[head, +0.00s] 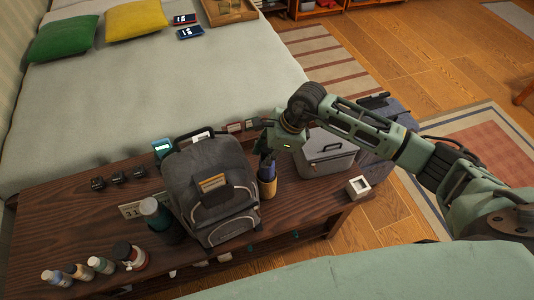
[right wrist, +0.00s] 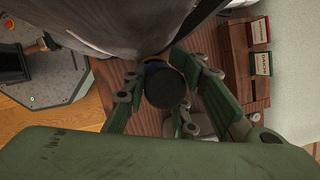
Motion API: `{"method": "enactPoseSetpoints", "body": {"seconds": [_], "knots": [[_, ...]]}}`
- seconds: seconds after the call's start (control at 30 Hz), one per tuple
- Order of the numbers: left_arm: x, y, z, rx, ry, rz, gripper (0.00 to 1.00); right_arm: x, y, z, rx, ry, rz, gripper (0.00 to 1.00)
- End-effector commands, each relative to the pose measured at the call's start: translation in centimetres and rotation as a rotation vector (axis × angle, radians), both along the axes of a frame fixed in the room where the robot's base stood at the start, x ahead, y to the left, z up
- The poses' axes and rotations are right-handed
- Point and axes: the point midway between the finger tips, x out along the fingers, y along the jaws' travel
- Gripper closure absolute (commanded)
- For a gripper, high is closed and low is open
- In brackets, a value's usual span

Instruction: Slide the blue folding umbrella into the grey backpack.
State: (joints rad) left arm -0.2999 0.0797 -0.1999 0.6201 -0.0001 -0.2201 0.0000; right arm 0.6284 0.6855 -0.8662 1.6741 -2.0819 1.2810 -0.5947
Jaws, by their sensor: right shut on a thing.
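The grey backpack (head: 205,165) stands upright on the dark wooden bench, with a black top handle and an orange-tan label on its front. Its grey side also fills the top of the right wrist view (right wrist: 105,25). My right gripper (head: 267,154) is just right of the backpack, pointing down, shut on the blue folding umbrella (head: 267,172). The umbrella is upright beside the backpack, outside it, with a tan part low down. In the right wrist view its dark round end (right wrist: 165,88) shows between the fingers. The backpack's opening cannot be made out clearly. My left gripper is not in view.
A grey lidded box (head: 325,158) and a small white square holder (head: 358,187) stand right of the umbrella. A dark green bottle (head: 157,214) and several small bottles stand left of the backpack. The bed (head: 190,90) lies behind the wooden bench (head: 60,215).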

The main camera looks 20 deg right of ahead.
Motion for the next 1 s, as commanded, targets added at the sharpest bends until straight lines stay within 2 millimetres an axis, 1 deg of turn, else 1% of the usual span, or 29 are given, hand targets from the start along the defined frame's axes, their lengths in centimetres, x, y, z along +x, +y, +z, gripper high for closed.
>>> {"method": "enactPoseSetpoints", "body": {"seconds": [0.03,0.1,0.37,0.4,0.67,0.87,1.0], "knots": [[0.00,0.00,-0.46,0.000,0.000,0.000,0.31,0.06,0.01,-0.41,0.001,-0.001,0.000,1.00],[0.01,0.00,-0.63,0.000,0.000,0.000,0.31,0.07,0.01,-0.60,0.001,-0.001,0.000,1.00],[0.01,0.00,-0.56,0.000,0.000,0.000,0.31,0.07,0.02,-0.54,0.001,-0.001,0.000,1.00],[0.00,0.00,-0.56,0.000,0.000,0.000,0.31,0.06,0.02,-0.54,0.001,-0.001,0.000,0.73],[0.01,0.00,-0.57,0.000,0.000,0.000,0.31,0.03,0.01,-0.58,0.001,-0.001,0.000,0.51],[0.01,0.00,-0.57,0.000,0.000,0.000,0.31,0.01,0.01,-0.61,0.001,0.000,0.000,0.51],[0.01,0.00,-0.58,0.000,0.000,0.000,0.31,-0.05,-0.01,-0.70,-0.001,0.001,0.000,0.40]]}}
